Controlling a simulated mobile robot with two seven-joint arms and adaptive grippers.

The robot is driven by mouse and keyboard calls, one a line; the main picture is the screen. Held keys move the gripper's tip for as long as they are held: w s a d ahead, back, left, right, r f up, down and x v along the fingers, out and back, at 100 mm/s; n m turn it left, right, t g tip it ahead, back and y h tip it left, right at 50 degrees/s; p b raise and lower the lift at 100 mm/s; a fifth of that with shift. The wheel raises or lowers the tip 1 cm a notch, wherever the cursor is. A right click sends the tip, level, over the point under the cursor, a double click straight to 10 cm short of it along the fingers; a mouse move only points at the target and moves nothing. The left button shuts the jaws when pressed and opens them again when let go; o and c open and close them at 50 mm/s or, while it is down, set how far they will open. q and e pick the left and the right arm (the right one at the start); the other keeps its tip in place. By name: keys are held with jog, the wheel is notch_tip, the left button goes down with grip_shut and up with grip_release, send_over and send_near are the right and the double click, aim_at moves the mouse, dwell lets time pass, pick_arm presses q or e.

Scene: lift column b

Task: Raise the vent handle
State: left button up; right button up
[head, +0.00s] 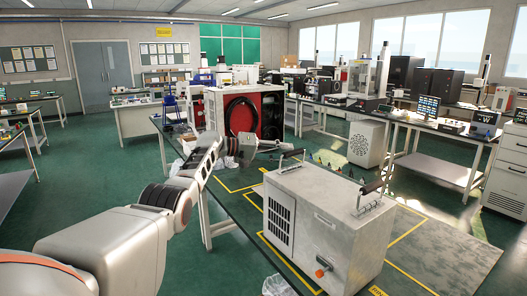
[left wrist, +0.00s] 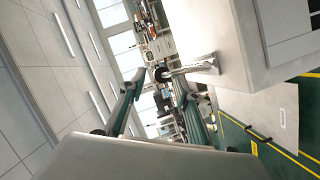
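A pale grey metal cabinet (head: 310,215) with a slotted vent (head: 281,219) stands on the dark bench at the front. Two handles with black grips and metal brackets sit on its top: a left handle (head: 291,155) and a right handle (head: 371,187). I cannot tell from a label which is the vent handle. My left gripper (head: 262,147) is just left of the left handle. In the left wrist view, its fingers (left wrist: 161,82) are apart, with a handle's metal bracket (left wrist: 200,66) and dark grip beyond them. Contact is not visible. My right gripper is out of view.
An orange knob (head: 321,272) sticks out of the cabinet's front. A red-panelled machine (head: 238,114) with a black hose stands behind on the same bench. Clear plastic wrap (head: 278,286) lies at the front. Yellow tape lines mark the surface around the cabinet.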

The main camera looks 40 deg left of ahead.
pick_arm(q)
jog(key=v, duration=1.1)
